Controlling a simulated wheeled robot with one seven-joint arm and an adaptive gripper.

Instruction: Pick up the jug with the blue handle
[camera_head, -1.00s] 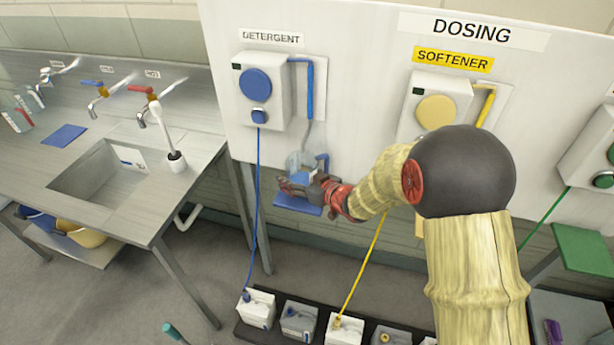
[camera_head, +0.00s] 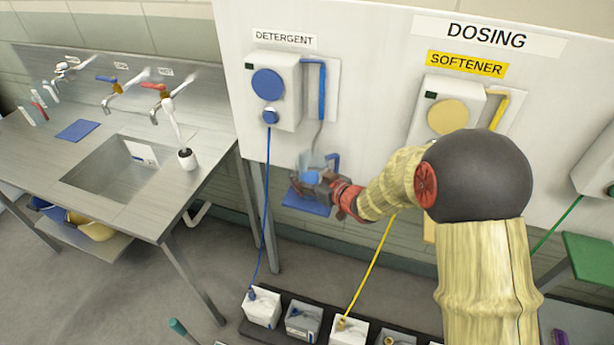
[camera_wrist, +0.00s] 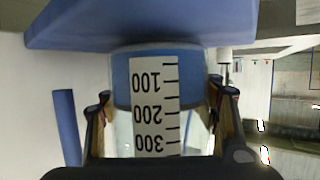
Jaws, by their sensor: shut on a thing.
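The clear jug (camera_head: 309,161) stands at the blue shelf (camera_head: 307,203) under the detergent dispenser, with its blue handle (camera_head: 334,162) to the right. My gripper (camera_head: 311,181) is shut on the jug's body, not on the handle. In the upside-down wrist view, the jug (camera_wrist: 153,115) shows a white scale and blue liquid between my two fingers. The handle (camera_wrist: 66,125) is at the left there. The jug's base is at the blue shelf (camera_wrist: 130,25); I cannot tell whether it touches it.
The detergent dispenser (camera_head: 272,85) and its spout are just above the jug. The softener dispenser (camera_head: 445,112) is to the right. A steel sink (camera_head: 117,165) is at the left. Several canisters (camera_head: 262,308) stand below with hoses running up.

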